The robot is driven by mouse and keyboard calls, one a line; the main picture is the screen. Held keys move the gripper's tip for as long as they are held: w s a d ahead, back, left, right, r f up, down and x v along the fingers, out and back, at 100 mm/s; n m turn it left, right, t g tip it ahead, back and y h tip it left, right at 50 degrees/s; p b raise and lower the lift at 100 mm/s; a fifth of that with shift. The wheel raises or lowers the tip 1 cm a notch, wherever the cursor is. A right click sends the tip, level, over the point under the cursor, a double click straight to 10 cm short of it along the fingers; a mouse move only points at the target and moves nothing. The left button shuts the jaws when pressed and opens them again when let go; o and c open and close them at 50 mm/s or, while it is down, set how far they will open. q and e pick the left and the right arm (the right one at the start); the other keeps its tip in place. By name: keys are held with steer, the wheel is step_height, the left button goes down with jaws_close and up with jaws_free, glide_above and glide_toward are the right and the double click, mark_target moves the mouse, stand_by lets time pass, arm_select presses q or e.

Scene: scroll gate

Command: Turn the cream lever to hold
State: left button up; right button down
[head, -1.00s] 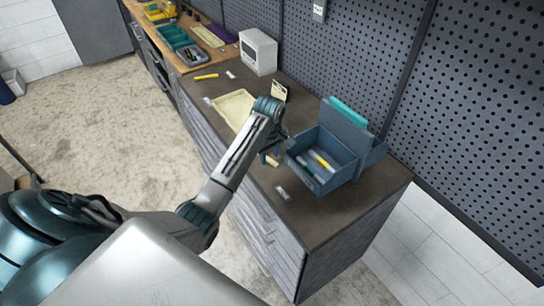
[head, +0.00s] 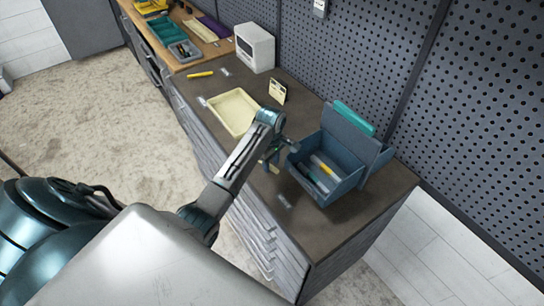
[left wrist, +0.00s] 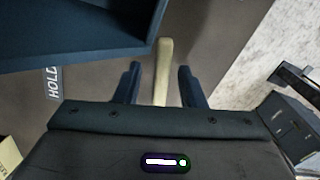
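The cream lever (left wrist: 163,72) stands between the two fingers of my left gripper (left wrist: 157,85) in the left wrist view. Its far end reaches the edge of the blue box. My left gripper is open, with a gap on each side of the lever. A label reading HOLD (left wrist: 54,82) lies to the left of the fingers. In the head view my left gripper (head: 271,163) is low over the bench, beside the blue box (head: 344,190), and the lever is mostly hidden by it. My right gripper is not in view.
The blue box holds several pens and has a raised back with a teal piece. A cream tray (head: 235,112), a small cream card (head: 277,91), a white box (head: 255,48) and a yellow marker (head: 200,74) are farther along the bench. A pegboard wall (head: 390,50) stands behind.

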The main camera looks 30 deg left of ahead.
arm_select(q)
steer(key=shift+s+d+f, duration=0.15)
steer(key=shift+d, duration=0.1)
steer(key=shift+a, duration=0.1)
jaws_close()
